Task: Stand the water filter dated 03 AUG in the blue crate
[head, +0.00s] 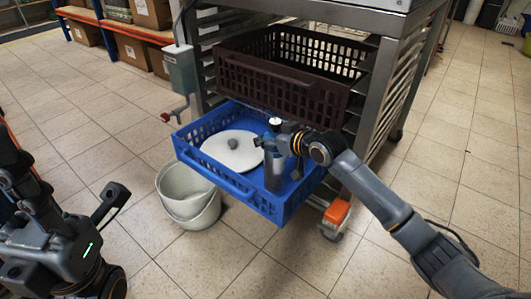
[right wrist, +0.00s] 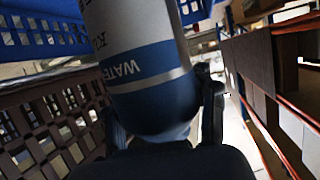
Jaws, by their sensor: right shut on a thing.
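The blue crate (head: 262,200) sits on the low pulled-out level of the metal rack. My right gripper (head: 277,165) is inside the crate's outline at its right part, shut on a water filter. The filter (right wrist: 150,60) is a white cylinder with a blue band, a grey stripe and the word WATER; its date is not readable. In the head view only a small light top (head: 275,121) seems to show beside my gripper. I cannot tell whether the filter touches the crate floor. My left gripper (head: 103,215) is at the lower left, away from the crate; its jaw opening is unclear.
A white round lid with a dark knob (head: 231,150) lies in the blue crate, left of my right gripper. A dark brown crate (head: 265,82) is just above and behind. A white bucket (head: 190,208) stands on the floor at left. The tiled floor in front is clear.

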